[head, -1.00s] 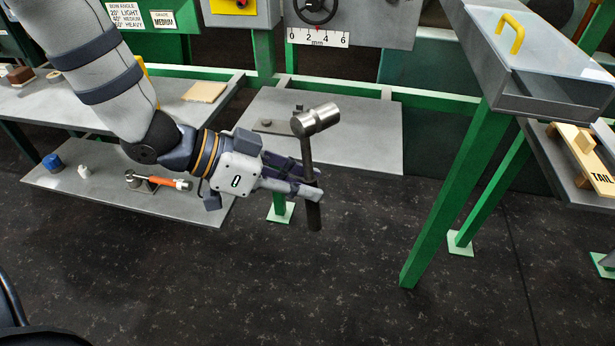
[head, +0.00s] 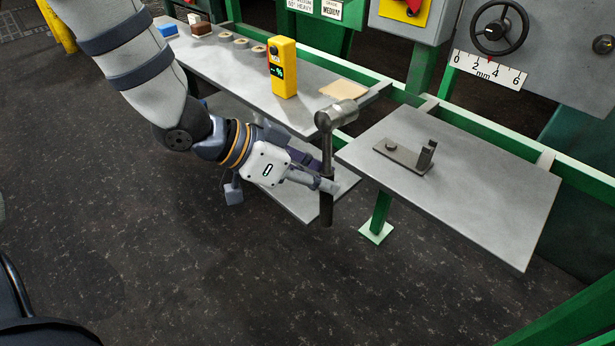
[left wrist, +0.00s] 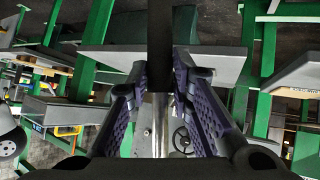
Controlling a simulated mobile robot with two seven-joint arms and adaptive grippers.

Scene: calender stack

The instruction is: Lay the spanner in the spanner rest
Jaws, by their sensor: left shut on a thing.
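The spanner (head: 327,150) has a dark handle and a thick silver cylindrical head. My left gripper (head: 326,184) is shut on its handle and holds it roughly upright, head up, in front of the gap between two grey tables. In the left wrist view the dark handle (left wrist: 161,40) runs between the fingers. What looks like the spanner rest (head: 405,157), a flat grey plate with a low round knob and a dark notched upright, sits on the right-hand grey table, to the right of the gripper. It is empty. My right gripper is not in view.
The right-hand table (head: 480,195) is otherwise bare. The left table (head: 225,62) bears a yellow device (head: 283,68), a tan pad (head: 343,90), rings and small blocks. A lower shelf (head: 300,200) lies behind my gripper. A handwheel (head: 499,27) is at upper right.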

